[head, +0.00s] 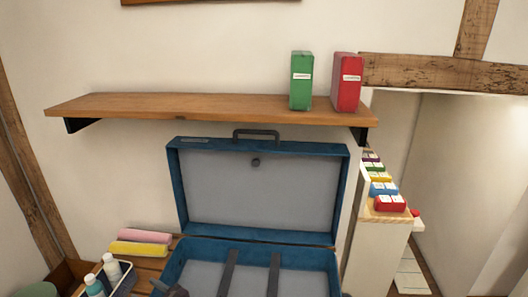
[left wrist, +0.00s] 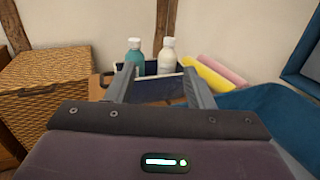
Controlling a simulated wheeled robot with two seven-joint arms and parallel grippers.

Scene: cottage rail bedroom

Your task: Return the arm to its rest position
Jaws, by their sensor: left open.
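My left gripper (left wrist: 160,82) is open in the left wrist view, with nothing between its fingers. Its two fingers point toward a dark caddy (left wrist: 152,90) holding a teal bottle (left wrist: 134,58) and a white bottle (left wrist: 167,57). I cannot tell whether the fingers touch the caddy. In the head view, a small dark part at the bottom edge beside the suitcase may be my left gripper or arm. My right gripper is in neither view.
An open blue suitcase (head: 175,195) stands below a wooden shelf (head: 200,104). The shelf bears a green box (head: 301,80) and a red box (head: 346,82). Yellow (head: 139,249) and pink (head: 143,236) rolls lie left. A wicker basket (left wrist: 45,85) stands left of the caddy.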

